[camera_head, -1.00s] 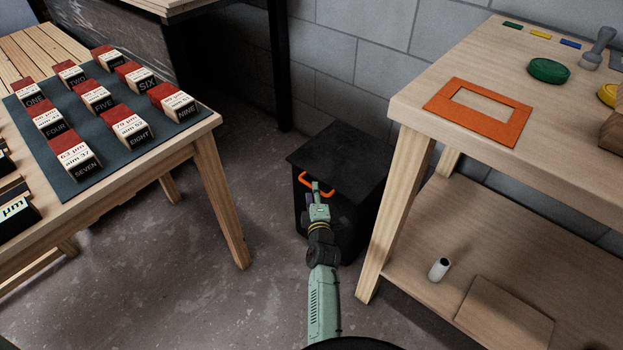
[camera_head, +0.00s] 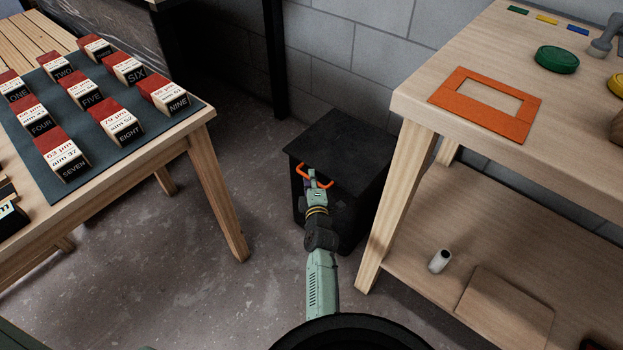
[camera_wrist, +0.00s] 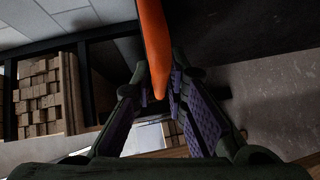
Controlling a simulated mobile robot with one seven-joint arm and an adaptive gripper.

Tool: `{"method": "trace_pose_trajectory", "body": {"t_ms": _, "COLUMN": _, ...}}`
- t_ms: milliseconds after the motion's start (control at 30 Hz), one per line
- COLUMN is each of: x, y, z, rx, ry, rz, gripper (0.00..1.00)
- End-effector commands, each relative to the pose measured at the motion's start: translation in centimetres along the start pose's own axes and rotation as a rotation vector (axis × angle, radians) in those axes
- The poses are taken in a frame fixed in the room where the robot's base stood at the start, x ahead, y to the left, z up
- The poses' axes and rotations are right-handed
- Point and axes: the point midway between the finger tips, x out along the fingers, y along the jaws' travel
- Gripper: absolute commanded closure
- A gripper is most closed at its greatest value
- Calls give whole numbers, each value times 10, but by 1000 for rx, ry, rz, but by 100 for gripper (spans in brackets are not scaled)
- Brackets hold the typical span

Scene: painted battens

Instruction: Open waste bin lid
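The waste bin (camera_head: 341,225) is a black box with a flat dark lid (camera_head: 340,150), standing on the floor between two tables. The lid looks shut. An orange handle (camera_head: 303,174) sticks out from its front; it also shows in the wrist view (camera_wrist: 154,45). My gripper (camera_head: 313,174) is at this handle. In the wrist view its two fingers with purple pads (camera_wrist: 157,92) stand on either side of the orange bar. The fingers look apart, with a narrow gap on the left of the bar. Part of the bin front is hidden behind my arm.
A wooden table (camera_head: 207,119) with labelled blocks on a dark mat stands left. A workbench (camera_head: 412,103) stands close on the bin's right, with an orange frame (camera_head: 520,128) on top and a white cylinder (camera_head: 440,261) on its shelf. A block wall is behind. Floor in front is clear.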

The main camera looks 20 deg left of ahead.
Motion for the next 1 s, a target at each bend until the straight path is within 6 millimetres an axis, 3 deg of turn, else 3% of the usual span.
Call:
{"method": "trace_pose_trajectory", "body": {"t_ms": 167, "x": 0, "y": 0, "z": 0, "rx": 0, "ry": 0, "rz": 0, "gripper": 100}}
{"method": "trace_pose_trajectory", "body": {"t_ms": 1000, "x": 0, "y": 8, "z": -1, "rx": 9, "ry": 1, "rz": -6, "gripper": 100}}
